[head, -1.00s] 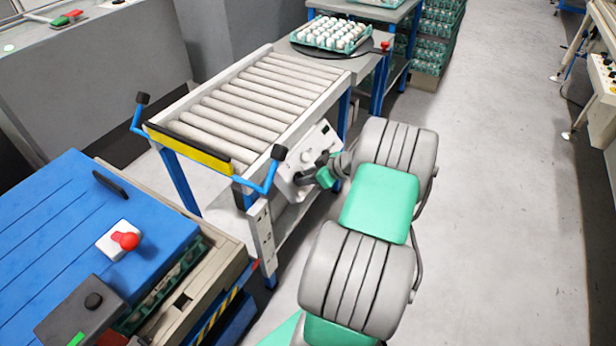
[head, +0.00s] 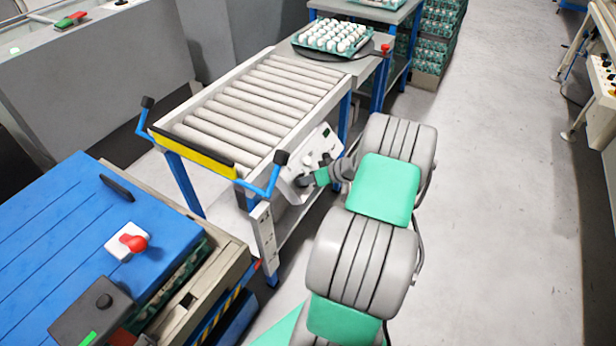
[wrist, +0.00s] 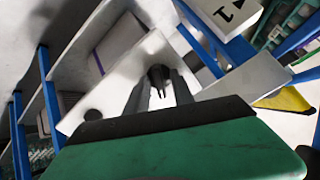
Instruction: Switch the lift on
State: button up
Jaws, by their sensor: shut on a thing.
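A white control panel (head: 322,141) is mounted on the near right side of the roller conveyor and carries small dark controls. My gripper (head: 305,182) is at the lower part of this panel, its tips small and partly hidden in the head view. In the wrist view my gripper (wrist: 160,92) reaches to the pale panel face (wrist: 207,92). Its two grey fingers are shut on a dark knob (wrist: 160,73) that stands out from the panel. Which marking the knob points to cannot be read.
The roller conveyor (head: 262,97) has blue handles at its near end. An egg tray (head: 331,47) sits on a dark turntable behind it. A blue-topped unit with a red button (head: 134,242) stands at the lower left. The floor (head: 500,190) to the right is clear.

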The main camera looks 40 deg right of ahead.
jog(key=m+p, duration=0.1)
jog(key=m, duration=0.1)
jog(key=m+p, duration=0.2)
jog(key=m, duration=0.1)
jog(key=shift+w+a+m, duration=0.1)
jog(key=shift+a+m, duration=0.15)
jog(key=shift+m, duration=0.05)
jog(key=m+p, duration=0.3)
jog(key=m, duration=0.3)
jog(key=shift+c, duration=0.2)
jog(key=o, duration=0.7)
jog(key=shift+f+m, duration=0.25)
jog(key=shift+m, duration=0.15)
jog(key=shift+d+r+p, duration=0.1)
jog(key=shift+r+p, duration=0.3)
jog(key=shift+p, duration=0.05)
jog(key=p+v, duration=0.2)
jog(key=v, duration=0.2)
jog(key=p+v, duration=0.2)
jog(key=v, duration=0.2)
jog(key=shift+s+d, duration=0.25)
jog(key=shift+d, duration=0.05)
